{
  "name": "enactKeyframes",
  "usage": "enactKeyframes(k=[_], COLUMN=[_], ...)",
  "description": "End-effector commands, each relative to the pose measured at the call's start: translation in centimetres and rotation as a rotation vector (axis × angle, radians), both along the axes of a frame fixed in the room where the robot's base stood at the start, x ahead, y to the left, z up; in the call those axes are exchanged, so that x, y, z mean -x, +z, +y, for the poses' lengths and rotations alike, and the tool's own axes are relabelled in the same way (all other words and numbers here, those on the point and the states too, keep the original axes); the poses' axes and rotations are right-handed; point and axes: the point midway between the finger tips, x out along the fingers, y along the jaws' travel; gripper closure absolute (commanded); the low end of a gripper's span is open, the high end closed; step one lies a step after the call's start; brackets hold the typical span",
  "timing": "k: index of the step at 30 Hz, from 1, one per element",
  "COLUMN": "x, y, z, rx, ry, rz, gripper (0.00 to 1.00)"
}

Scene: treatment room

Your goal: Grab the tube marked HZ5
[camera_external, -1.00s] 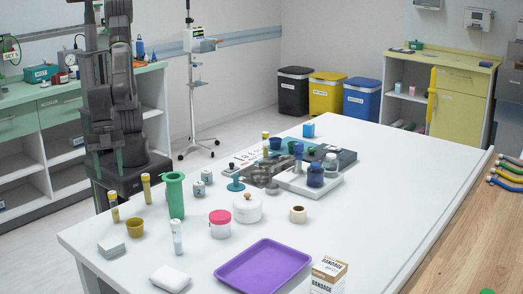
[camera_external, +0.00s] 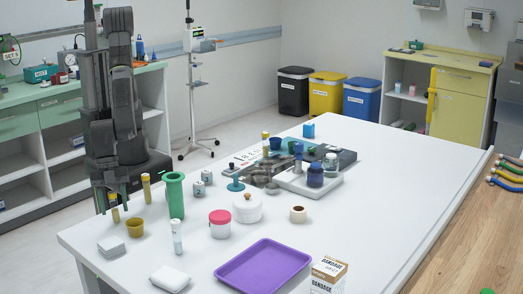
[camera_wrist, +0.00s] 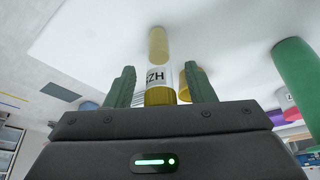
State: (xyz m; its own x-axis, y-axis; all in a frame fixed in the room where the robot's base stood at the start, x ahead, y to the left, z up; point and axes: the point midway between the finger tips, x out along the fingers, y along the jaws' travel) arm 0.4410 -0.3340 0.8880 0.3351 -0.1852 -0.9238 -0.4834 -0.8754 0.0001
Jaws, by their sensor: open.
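A slim tube with a yellow cap (camera_external: 114,209) stands upright at the near left of the white table. My gripper (camera_external: 108,199) has come down at this tube. In the wrist view, the tube (camera_wrist: 157,62) lies between my open fingers (camera_wrist: 160,88), with gaps on both sides. Its white label shows upside-down letters that read HZ; the rest of the label is hard to read. A second yellow-capped tube (camera_external: 146,188) stands just to the right, and another (camera_external: 265,144) farther back. A white-capped tube (camera_external: 177,238) stands nearer the front.
A yellow-brown cup (camera_external: 135,227) and a tall green cylinder (camera_external: 175,196) stand close to the right of my gripper. A grey block (camera_external: 111,246) lies in front. The table's right side is clear.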

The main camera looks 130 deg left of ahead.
Motion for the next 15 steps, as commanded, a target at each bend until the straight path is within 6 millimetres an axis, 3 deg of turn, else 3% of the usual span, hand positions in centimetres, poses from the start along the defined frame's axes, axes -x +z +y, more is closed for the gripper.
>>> enactKeyframes(k=[8, 15], x=[-0.08, -0.06], y=[-0.26, -0.24], z=[-0.02, -0.02], rx=[0.000, 0.000], ry=[0.000, 0.000], rz=[0.000, 0.000], gripper=[0.51, 0.96])
